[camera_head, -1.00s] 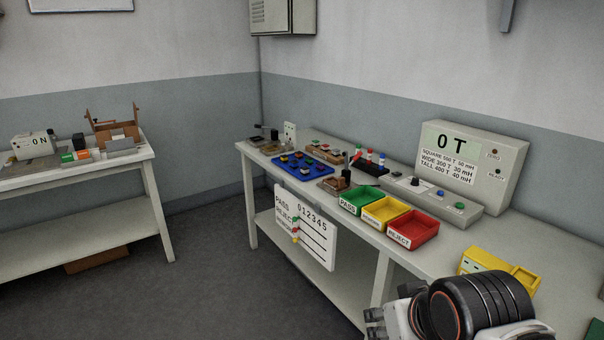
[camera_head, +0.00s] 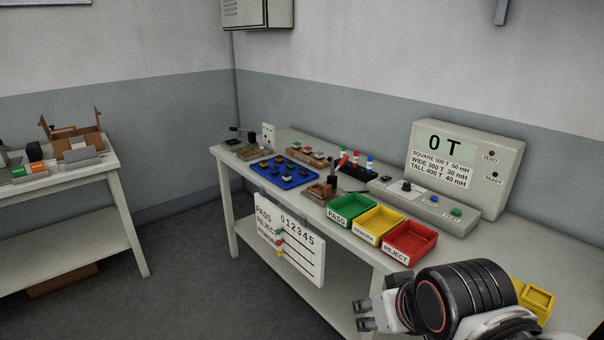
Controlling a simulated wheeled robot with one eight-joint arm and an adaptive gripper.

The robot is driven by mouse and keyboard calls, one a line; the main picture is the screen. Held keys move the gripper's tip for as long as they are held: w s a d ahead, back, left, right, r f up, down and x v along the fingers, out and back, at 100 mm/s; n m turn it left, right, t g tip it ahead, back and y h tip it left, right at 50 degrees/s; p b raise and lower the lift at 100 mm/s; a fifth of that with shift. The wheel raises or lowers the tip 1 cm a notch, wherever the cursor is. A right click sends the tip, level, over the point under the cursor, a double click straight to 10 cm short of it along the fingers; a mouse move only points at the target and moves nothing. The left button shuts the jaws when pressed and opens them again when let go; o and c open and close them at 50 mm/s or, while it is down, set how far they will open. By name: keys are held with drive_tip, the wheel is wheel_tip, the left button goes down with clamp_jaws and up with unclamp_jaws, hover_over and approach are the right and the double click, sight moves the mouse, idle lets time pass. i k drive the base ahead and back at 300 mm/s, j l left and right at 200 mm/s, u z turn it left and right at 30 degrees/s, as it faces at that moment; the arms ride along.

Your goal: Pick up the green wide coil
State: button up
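Small coloured parts, too small to tell apart by shape, sit in a blue tray (camera_head: 283,173) and a brown wooden tray (camera_head: 312,157) on the back left of the long bench (camera_head: 545,258). A small green spot shows in the wooden tray, but I cannot tell whether it is the green wide coil. My gripper (camera_head: 364,315) is at the lower right, in front of the bench and well apart from the trays. Its two fingertips look parted, with nothing visible between them.
Green (camera_head: 351,208), yellow (camera_head: 378,223) and red (camera_head: 411,238) bins stand along the bench's front edge. A tester (camera_head: 466,165) reading "0 T" stands behind. A tally board (camera_head: 290,241) hangs in front. A second table (camera_head: 70,180) is at left, with clear floor between.

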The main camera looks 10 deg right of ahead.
sight(289, 165)
drive_tip(key=i+j, duration=0.25)
drive_tip(key=i, duration=0.3)
drive_tip(key=i+j+z, duration=0.1)
drive_tip(key=i+j, duration=0.15)
drive_tip(key=i, duration=0.35)
drive_tip(key=i+j, duration=0.3)
drive_tip(key=i, duration=0.25)
drive_tip(key=i+j+z, duration=0.1)
drive_tip(key=i+j, duration=0.2)
drive_tip(key=i, duration=0.25)
drive_tip(key=i+j, duration=0.35)
drive_tip(key=i, duration=0.25)
drive_tip(key=l+z, duration=0.05)
